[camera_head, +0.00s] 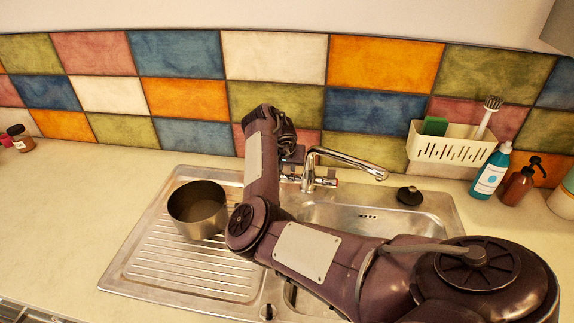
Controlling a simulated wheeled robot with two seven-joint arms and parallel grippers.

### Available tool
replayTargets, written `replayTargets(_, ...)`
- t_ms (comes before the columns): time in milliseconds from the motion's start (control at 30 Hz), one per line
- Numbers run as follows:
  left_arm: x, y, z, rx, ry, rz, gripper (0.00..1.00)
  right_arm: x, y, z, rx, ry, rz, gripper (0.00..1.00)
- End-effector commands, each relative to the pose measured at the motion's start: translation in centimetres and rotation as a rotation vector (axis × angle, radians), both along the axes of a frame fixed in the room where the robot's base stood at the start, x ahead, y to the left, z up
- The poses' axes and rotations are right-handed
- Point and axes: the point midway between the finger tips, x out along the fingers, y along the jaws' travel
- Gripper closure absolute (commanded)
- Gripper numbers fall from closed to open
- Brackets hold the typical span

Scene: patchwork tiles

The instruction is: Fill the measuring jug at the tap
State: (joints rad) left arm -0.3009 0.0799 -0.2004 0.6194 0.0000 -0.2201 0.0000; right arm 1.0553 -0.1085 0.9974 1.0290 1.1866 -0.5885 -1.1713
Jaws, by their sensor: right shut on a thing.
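My right gripper (293,154) is by the back wall, just above the left side of the chrome tap (335,155). It is shut on the tap's left handle, though my arm hides most of the grip. The tap's spout reaches right over the steel sink (350,215); I see no water stream. A round grey metal pot (198,215) stands upright on the drainer, left of my right arm. No clear measuring jug shows; my arm covers part of the basin. My left gripper is out of view.
A cream caddy (450,145) with a green sponge and a brush is on the wall. A blue bottle (490,175) and brown pump bottle (518,183) stand at right. A black plug (409,195) lies behind the basin. The left counter is mostly clear.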

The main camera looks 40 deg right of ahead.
Motion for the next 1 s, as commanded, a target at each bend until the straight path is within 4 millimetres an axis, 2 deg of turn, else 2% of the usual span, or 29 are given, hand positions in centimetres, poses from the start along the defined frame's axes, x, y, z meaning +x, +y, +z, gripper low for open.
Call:
replayTargets(400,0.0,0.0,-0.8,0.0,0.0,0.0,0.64,-0.9,1.1,-0.4,-0.188,-0.146,0.001,0.99)
replayTargets(767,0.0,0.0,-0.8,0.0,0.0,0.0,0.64,-0.9,1.1,-0.2,-0.197,-0.157,0.0,0.99)
replayTargets(800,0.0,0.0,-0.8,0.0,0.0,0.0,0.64,-0.9,1.1,-0.2,-0.196,-0.157,0.0,0.71)
replayTargets(933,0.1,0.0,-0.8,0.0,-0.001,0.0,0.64,-0.9,1.1,-0.2,-0.197,-0.157,0.0,0.55)
replayTargets(1000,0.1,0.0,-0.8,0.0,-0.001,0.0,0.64,-0.9,1.1,-0.2,-0.196,-0.158,0.0,0.55)
